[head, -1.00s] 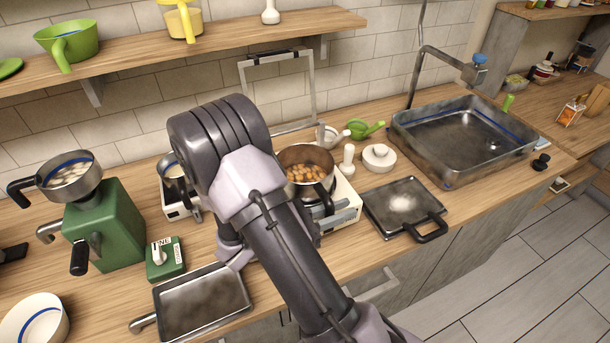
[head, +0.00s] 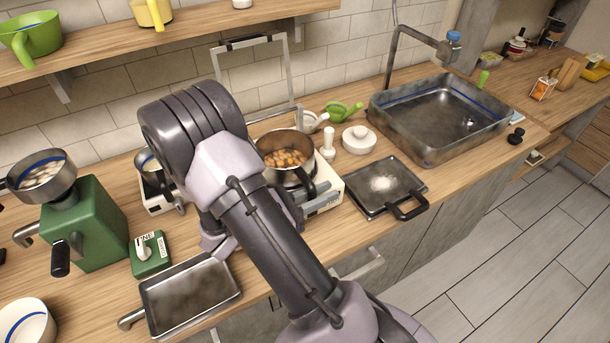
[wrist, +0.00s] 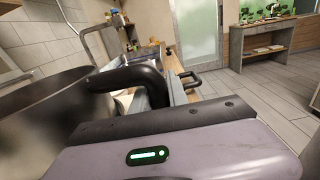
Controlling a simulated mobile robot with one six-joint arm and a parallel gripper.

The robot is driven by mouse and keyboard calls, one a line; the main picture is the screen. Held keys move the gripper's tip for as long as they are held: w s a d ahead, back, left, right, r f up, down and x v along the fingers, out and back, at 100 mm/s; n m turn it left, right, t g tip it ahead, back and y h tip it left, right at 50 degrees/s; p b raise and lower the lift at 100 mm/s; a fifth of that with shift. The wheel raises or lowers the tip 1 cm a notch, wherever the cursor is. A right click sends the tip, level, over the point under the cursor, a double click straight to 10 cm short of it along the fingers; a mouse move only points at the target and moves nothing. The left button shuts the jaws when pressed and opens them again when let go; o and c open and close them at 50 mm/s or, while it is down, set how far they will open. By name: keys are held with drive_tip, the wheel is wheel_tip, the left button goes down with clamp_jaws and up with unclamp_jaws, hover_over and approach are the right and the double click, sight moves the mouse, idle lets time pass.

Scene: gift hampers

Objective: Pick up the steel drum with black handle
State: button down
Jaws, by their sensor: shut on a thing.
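The steel drum (head: 272,174) is a round open steel pot with brown nut-like pieces inside and a black handle (head: 304,184) facing the counter front. It is at the right burner, partly behind my arm; whether its base touches the burner cannot be told. In the wrist view the drum's steel wall (wrist: 35,118) fills the left, and its curved black handle (wrist: 135,82) runs down behind the edge of my gripper (wrist: 165,128). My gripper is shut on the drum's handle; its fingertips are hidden.
A metal stand (head: 218,75) is behind. A green grinder (head: 95,225) and a flat tray (head: 190,297) are at left.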

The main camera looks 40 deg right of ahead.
sight(314, 189)
drive_tip(key=shift+r, duration=0.1)
drive_tip(key=shift+r+p, duration=0.85)
drive_tip(key=shift+r, duration=0.55)
drive_tip(key=s+a+r+p, duration=0.2)
drive_tip(key=s+a, duration=0.9)
drive_tip(key=shift+a, duration=0.3)
